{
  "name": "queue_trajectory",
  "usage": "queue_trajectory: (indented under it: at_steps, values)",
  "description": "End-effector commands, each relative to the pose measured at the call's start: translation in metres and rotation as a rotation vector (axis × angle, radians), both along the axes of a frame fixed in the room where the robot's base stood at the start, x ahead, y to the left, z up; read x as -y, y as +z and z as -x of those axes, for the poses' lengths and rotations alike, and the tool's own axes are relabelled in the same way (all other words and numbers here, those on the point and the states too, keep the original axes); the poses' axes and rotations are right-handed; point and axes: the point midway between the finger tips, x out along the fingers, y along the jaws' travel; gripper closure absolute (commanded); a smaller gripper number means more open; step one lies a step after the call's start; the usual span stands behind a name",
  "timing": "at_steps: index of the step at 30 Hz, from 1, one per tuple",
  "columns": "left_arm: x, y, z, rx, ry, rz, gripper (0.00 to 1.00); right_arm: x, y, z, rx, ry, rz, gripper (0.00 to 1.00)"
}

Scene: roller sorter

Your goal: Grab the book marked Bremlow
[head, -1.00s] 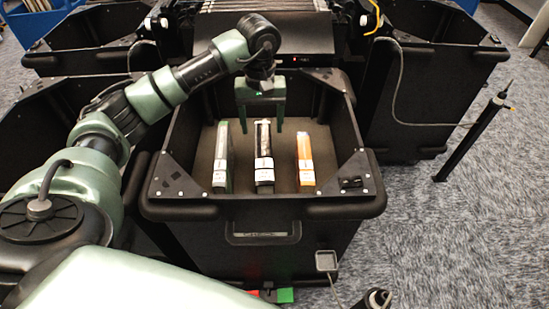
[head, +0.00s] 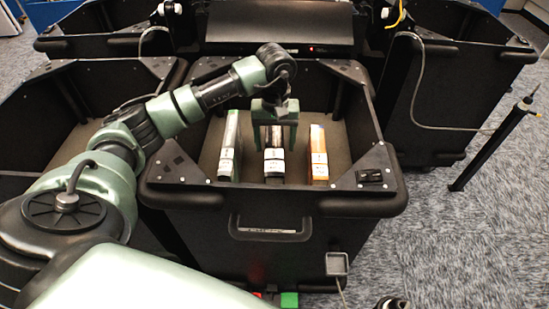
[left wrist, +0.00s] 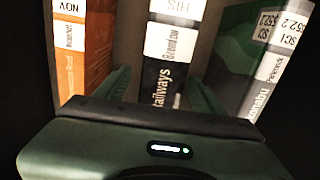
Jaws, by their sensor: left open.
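The book marked Bremlow (head: 274,167) is the middle one of three books in the black bin. Its dark spine with white labels also shows in the left wrist view (left wrist: 165,83), reading "HIS", "Bremlow" and "Railways". My left gripper (head: 275,146) is open, pointing down over this book. In the left wrist view its green fingers (left wrist: 160,92) show on either side of the spine, with nothing gripped. Whether they touch the book I cannot tell. My right gripper is not in view.
An orange book (head: 319,155) stands to the right and a green book (head: 229,148) to the left, with narrow gaps. The black bin's rim (head: 270,200) surrounds them. Other bins (head: 60,110) adjoin, and a black post (head: 490,150) stands at right.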

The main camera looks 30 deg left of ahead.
Motion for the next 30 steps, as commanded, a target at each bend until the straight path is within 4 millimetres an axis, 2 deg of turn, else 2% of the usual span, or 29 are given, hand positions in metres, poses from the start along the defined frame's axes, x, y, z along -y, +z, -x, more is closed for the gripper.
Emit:
queue_trajectory:
  at_steps: [6, 15, 17, 21, 23, 30]
  values:
    - [0.0, -0.031, 0.002, -0.002, 0.001, 0.001, 0.31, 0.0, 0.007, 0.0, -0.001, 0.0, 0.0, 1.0]
    - [-0.001, -0.037, 0.002, 0.0, 0.0, 0.0, 0.31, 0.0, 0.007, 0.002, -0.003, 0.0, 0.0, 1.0]
    - [-0.001, -0.036, 0.002, 0.0, 0.0, 0.0, 0.45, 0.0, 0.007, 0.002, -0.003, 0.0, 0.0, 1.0]
    - [-0.001, -0.036, 0.002, 0.0, 0.0, 0.0, 0.84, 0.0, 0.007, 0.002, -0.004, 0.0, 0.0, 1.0]
    - [-0.001, -0.036, 0.002, 0.0, 0.0, 0.0, 1.0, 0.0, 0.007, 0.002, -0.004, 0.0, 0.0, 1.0]
    - [-0.001, -0.034, 0.001, 0.004, 0.001, 0.001, 1.0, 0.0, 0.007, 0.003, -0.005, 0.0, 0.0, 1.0]
